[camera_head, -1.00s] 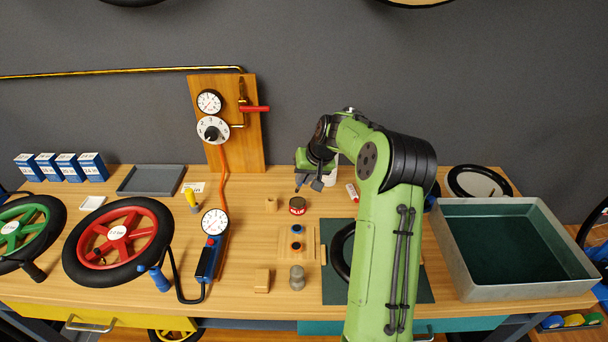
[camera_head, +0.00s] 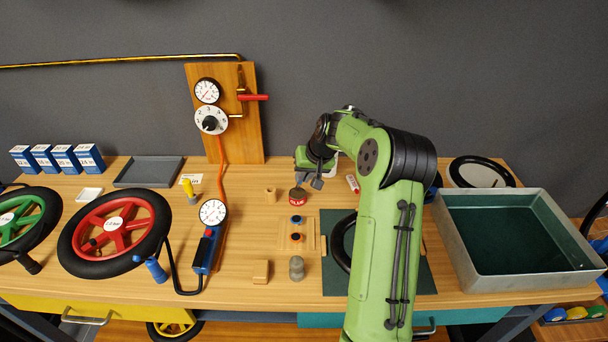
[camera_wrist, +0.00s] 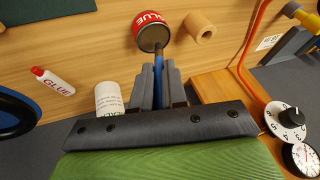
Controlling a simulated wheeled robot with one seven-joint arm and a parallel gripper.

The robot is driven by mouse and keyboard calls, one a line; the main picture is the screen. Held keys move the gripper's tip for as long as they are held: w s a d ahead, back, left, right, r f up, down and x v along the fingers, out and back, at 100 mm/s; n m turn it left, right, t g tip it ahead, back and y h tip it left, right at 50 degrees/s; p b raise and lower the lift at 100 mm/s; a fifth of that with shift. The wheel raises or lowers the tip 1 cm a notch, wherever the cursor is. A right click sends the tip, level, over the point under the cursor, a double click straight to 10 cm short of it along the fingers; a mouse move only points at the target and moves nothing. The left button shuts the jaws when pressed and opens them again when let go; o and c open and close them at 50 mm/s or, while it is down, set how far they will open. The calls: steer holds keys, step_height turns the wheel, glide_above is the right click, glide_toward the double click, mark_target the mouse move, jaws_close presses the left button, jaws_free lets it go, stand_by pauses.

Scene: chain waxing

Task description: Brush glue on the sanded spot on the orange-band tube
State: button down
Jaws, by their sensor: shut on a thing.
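My gripper (camera_head: 312,181) is shut on a thin brush with a blue handle (camera_wrist: 158,72). The red glue tin (camera_head: 298,199) stands on the bench just below it, and also shows in the wrist view (camera_wrist: 150,20). The brush's far end meets the tin's dark open top, so its bristles are hidden. A black tube (camera_head: 341,240) lies on the dark green mat (camera_head: 390,285), largely hidden behind my arm. I see no orange band or sanded spot on it.
A red-and-white glue tube (camera_wrist: 52,80) and a white cup-like container (camera_wrist: 109,98) are close by. A grey water tray (camera_head: 470,278) is at the right.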

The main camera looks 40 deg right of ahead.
steer(key=shift+f+b, duration=0.35)
steer(key=shift+f, duration=0.3)
stand_by(1.0)
step_height(320, 180, up, 7)
steer(key=p, duration=0.6)
steer(key=shift+r, duration=0.2)
steer(key=shift+f, duration=0.1)
steer(key=shift+f, duration=0.15)
stand_by(0.4)
